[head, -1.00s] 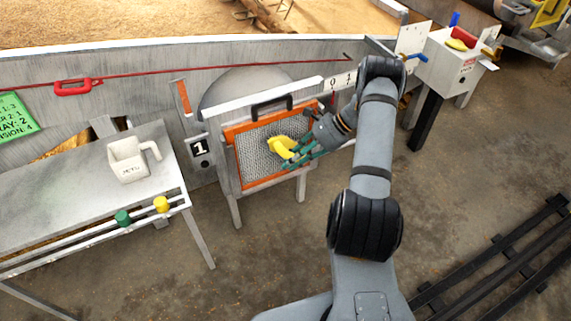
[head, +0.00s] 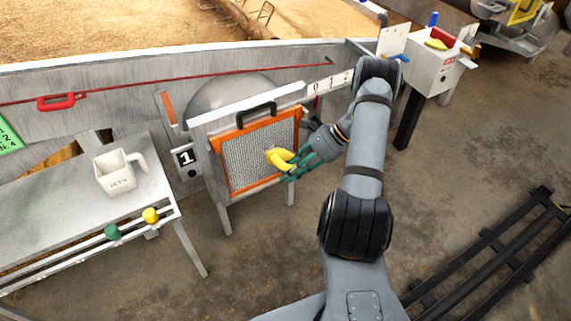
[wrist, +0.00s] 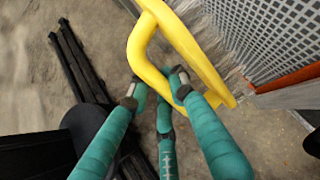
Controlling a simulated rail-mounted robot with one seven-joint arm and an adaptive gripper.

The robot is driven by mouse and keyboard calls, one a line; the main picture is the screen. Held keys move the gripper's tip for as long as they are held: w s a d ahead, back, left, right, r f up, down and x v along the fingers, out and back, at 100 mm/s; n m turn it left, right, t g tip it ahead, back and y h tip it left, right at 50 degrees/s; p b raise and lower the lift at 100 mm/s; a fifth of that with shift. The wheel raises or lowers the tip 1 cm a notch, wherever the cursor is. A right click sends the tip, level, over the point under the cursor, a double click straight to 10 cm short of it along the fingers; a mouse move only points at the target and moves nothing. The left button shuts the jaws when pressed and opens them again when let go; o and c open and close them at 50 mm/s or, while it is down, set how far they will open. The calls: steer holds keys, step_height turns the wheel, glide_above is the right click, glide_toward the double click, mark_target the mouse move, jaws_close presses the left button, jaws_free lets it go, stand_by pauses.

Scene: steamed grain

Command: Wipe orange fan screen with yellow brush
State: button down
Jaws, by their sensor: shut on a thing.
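The orange-framed fan screen (head: 238,157) stands upright with grey mesh and a black handle on the panel above it. My gripper (head: 303,160) is at the screen's right side, shut on the yellow brush (head: 281,158). In the wrist view the green fingers of my gripper (wrist: 160,84) close around the handle of the yellow brush (wrist: 150,28). The brush's pale bristles point towards the mesh of the fan screen (wrist: 275,38), near its orange frame edge. I cannot tell for sure whether the bristles touch the mesh.
A grey table (head: 45,215) with a white jug (head: 118,172) and green and yellow knobs stands left. A white box (head: 433,66) with tools stands at the back right. Black rails (head: 490,250) lie on the floor at right; the floor between is clear.

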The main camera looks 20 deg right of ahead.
steer(key=shift+s+d, duration=0.15)
steer(key=shift+s, duration=0.85)
steer(key=shift+s+d+p, duration=0.2)
steer(key=shift+s+p, duration=0.35)
steer(key=shift+s, duration=0.9)
